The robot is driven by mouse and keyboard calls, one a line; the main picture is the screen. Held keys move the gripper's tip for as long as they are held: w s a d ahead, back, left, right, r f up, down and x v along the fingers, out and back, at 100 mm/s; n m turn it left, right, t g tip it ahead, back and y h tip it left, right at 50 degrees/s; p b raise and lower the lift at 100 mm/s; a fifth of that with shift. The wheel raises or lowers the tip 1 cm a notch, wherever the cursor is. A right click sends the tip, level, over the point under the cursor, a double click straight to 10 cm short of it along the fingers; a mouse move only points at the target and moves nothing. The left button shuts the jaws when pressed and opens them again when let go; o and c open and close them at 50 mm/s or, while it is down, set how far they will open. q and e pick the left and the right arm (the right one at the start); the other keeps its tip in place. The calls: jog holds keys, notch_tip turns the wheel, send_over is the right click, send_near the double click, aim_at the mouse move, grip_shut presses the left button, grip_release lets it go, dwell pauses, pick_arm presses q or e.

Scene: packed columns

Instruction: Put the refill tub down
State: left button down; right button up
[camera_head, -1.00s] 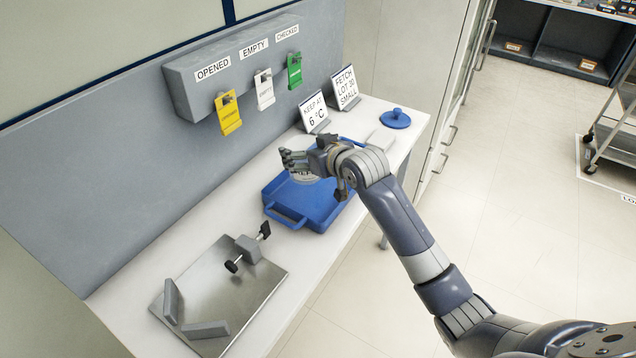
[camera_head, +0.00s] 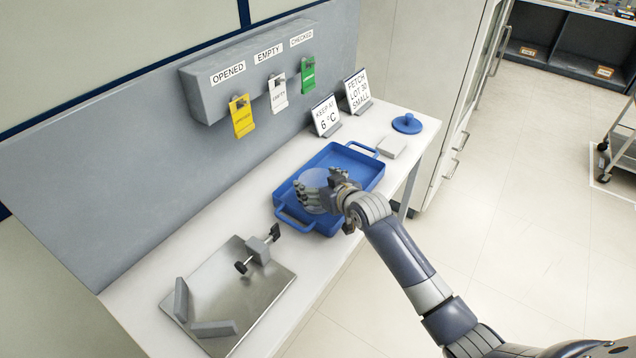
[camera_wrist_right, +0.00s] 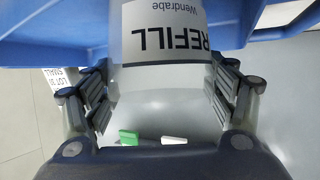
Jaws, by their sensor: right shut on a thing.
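In the head view the right gripper (camera_head: 322,192) is at the near part of the blue tray (camera_head: 372,172). Only a pale part of the tub (camera_head: 314,179) shows there, partly behind the fingers. I cannot tell whether the tub touches the tray floor. My left gripper is not in view.
A metal plate with a clamp (camera_head: 240,290) lies left of the tray. A white block (camera_head: 392,147) and blue lid (camera_head: 407,123) are at its far right. Two signs (camera_head: 326,115) stand behind. Yellow, white and green tags (camera_head: 279,93) hang above. The tray's far part looks empty.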

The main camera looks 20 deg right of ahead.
jog(key=o, duration=1)
jog(key=shift+o, duration=0.2)
jog(key=shift+r, duration=0.1)
jog(key=b+v, duration=0.1)
jog(key=v, duration=1.1)
jog(key=shift+d, duration=0.1)
